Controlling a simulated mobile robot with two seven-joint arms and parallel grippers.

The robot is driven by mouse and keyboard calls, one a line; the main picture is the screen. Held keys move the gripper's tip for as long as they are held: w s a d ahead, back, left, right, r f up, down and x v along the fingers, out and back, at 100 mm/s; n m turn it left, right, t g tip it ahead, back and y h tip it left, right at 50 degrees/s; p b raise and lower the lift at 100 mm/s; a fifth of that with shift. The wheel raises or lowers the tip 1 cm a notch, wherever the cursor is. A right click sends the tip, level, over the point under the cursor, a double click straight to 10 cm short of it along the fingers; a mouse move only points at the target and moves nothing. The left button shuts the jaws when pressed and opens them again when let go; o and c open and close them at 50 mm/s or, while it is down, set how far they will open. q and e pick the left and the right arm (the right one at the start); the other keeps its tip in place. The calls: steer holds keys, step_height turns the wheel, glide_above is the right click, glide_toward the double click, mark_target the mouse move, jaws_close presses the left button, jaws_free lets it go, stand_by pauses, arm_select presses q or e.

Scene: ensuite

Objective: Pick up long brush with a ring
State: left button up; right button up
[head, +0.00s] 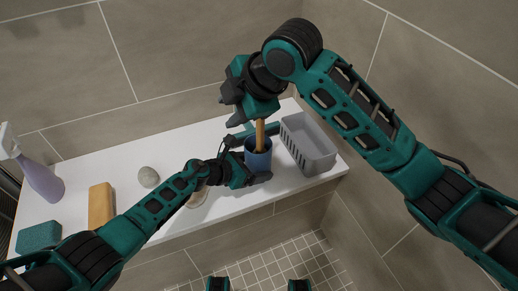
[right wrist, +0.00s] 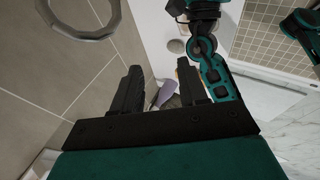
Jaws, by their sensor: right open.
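In the head view a blue cup (head: 258,160) stands on the white ledge, with a wooden handle (head: 260,134) rising from it. The handle's upper end is hidden by my right gripper (head: 230,106), and the part inside the cup is hidden. My right gripper is above the cup, open, its fingers pointing left. In the right wrist view nothing is held between its fingers (right wrist: 160,85). A grey ring (right wrist: 112,22) shows there at upper left; I cannot tell what it belongs to. My left gripper (head: 246,160) has its fingers around the cup; its grip is unclear.
A grey basket (head: 308,145) stands right of the cup. On the ledge (head: 75,185) to the left are a purple spray bottle (head: 40,178), a green sponge (head: 38,237), a tan block (head: 101,206) and a round stone-like object (head: 148,177). The tiled wall is behind.

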steer(key=w+d+r+n+h, duration=0.1)
steer(key=d+r+n+h, duration=0.2)
steer(key=r, duration=0.3)
steer(key=w+d+r+n+h, duration=0.1)
steer(key=d+r+n+h, duration=0.25)
steer(key=r, duration=0.35)
steer(key=shift+y, duration=0.25)
steer(key=shift+a+x, duration=0.2)
steer(key=shift+x, duration=1.8)
steer(key=shift+a+x, duration=0.2)
steer(key=shift+x, duration=1.75)
steer(key=shift+a+x, duration=0.2)
steer(key=shift+x, duration=1.8)
steer(key=shift+w+r, duration=0.15)
steer(key=shift+w, duration=0.05)
jaws_close()
